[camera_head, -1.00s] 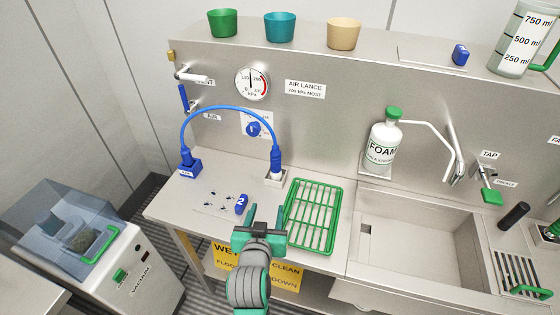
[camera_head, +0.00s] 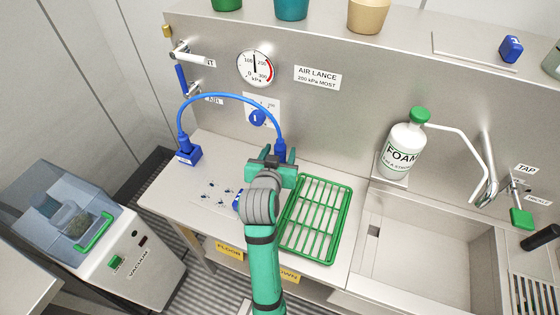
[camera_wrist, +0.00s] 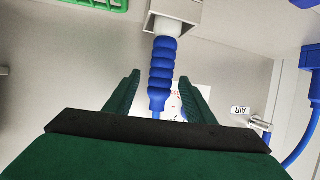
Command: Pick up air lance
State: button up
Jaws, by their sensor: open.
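The air lance (camera_head: 280,146) stands in its holder on the steel bench, below the wall gauge. Its blue hose (camera_head: 228,97) arches left to a blue block (camera_head: 187,154). In the wrist view the lance's blue ribbed grip (camera_wrist: 161,68) lies between the two green fingers, its end in a pale square holder (camera_wrist: 178,14). My gripper (camera_wrist: 160,80) is open, with a gap on both sides of the grip. In the head view my gripper (camera_head: 277,157) is at the lance and hides the holder.
A green rack (camera_head: 316,218) lies close right of my arm. A white FOAM bottle (camera_head: 403,148) stands by the sink (camera_head: 430,240). Pipe fittings (camera_head: 190,52) stick out of the wall at left.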

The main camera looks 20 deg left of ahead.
jog(key=x, duration=0.4)
jog(key=shift+w, duration=0.2)
jog(key=shift+w+a+f, duration=0.15)
jog(key=shift+w+f, duration=0.15)
jog(key=shift+w, duration=0.1)
jog(key=shift+r, duration=0.1)
grip_shut()
